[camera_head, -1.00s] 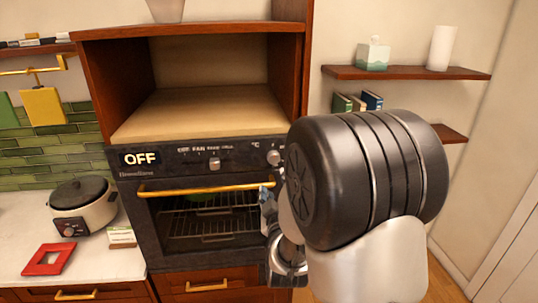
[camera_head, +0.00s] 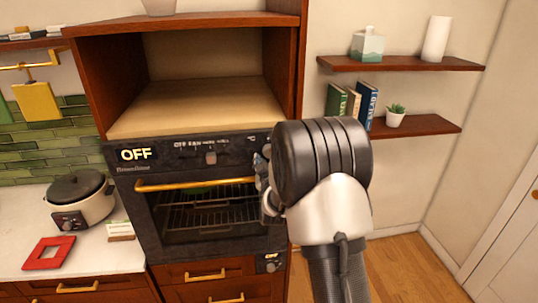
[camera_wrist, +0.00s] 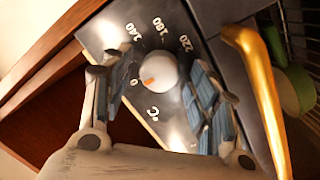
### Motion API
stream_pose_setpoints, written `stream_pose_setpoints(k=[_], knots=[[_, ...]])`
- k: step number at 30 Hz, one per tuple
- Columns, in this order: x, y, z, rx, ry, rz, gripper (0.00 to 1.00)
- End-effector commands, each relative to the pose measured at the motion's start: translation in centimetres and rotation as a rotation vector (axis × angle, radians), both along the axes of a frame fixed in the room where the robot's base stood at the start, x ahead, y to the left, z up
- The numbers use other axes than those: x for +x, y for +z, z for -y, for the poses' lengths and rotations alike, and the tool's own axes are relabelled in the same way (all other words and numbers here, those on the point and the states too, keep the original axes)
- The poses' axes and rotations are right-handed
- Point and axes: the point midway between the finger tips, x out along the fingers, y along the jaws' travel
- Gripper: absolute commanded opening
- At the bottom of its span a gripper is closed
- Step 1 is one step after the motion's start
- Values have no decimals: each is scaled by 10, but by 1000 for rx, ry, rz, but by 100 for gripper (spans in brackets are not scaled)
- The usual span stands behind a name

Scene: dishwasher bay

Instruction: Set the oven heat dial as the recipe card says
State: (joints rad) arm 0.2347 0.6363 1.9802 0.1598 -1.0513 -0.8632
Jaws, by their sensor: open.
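The oven (camera_head: 180,243) has a black panel with a display (camera_head: 136,154) that reads OFF. In the wrist view, the silver heat dial (camera_wrist: 161,68) sits among marks 0, 140, 180, 220 and °C. Its orange pointer is turned toward the 0. My gripper (camera_wrist: 162,88) is open, with one finger on each side of the dial; I cannot tell whether either touches it.
A gold oven handle (camera_head: 195,184) runs below the panel and passes close to my gripper in the wrist view. A mode knob (camera_head: 210,158) sits mid-panel. A cooker (camera_head: 85,205) and a red frame (camera_head: 48,252) are on the counter. Shelves (camera_head: 415,126) are at right.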

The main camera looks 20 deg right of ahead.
Motion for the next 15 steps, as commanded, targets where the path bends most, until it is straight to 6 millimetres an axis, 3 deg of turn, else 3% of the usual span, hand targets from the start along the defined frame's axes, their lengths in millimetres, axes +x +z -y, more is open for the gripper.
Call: stream_pose_setpoints(k=[2, 15], knots=[[0, 0, 0, 0, 0, 0, 54], [0, 0, 0, 0, 0, 0, 25]])
